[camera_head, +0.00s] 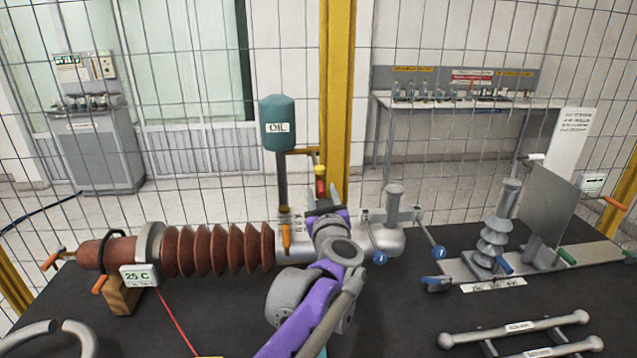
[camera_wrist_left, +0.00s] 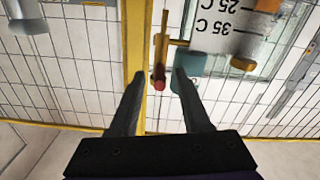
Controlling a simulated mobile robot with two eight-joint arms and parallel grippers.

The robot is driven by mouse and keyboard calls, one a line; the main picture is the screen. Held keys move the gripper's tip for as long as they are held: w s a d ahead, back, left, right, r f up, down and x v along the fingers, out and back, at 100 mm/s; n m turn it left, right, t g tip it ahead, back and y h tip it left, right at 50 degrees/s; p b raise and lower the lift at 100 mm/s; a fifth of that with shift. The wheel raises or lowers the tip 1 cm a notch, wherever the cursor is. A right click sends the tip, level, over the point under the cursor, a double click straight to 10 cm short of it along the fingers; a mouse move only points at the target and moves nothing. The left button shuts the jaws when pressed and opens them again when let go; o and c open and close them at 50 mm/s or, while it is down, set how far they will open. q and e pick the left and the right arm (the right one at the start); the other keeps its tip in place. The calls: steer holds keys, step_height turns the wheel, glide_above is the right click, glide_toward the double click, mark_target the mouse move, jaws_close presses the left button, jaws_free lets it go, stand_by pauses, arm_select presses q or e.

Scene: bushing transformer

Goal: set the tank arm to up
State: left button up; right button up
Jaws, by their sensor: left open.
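The teal oil tank (camera_head: 278,122), labelled OIL, stands on a dark post behind the bushing. A thin yellow-orange arm (camera_head: 300,151) reaches right from just under it and ends in a hanging piece with a red part (camera_head: 320,172). My left gripper (camera_head: 324,207) is just below that piece, its fingers hard to make out in the head view. In the left wrist view, the open fingers (camera_wrist_left: 160,88) point toward the red tip (camera_wrist_left: 159,78), which appears between them; contact cannot be told. The teal tank (camera_wrist_left: 190,72) is partly behind one finger. My right gripper is not in view.
The brown ribbed bushing (camera_head: 215,250) lies left of my arm, with an orange handle (camera_head: 286,237) beside the wrist. Blue-knobbed levers (camera_head: 438,252) and a grey insulator (camera_head: 493,235) stand right. A yellow post (camera_head: 337,90) and wire fence rise close behind.

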mark_target(320, 181)
arm_select(q)
steer(key=shift+w+a+p, duration=0.15)
steer(key=shift+w+a, duration=0.1)
steer(key=shift+w, duration=0.95)
steer(key=shift+w+a+p, duration=0.15)
steer(key=shift+w+a, duration=0.05)
steer(key=shift+w, duration=0.95)
jaws_close()
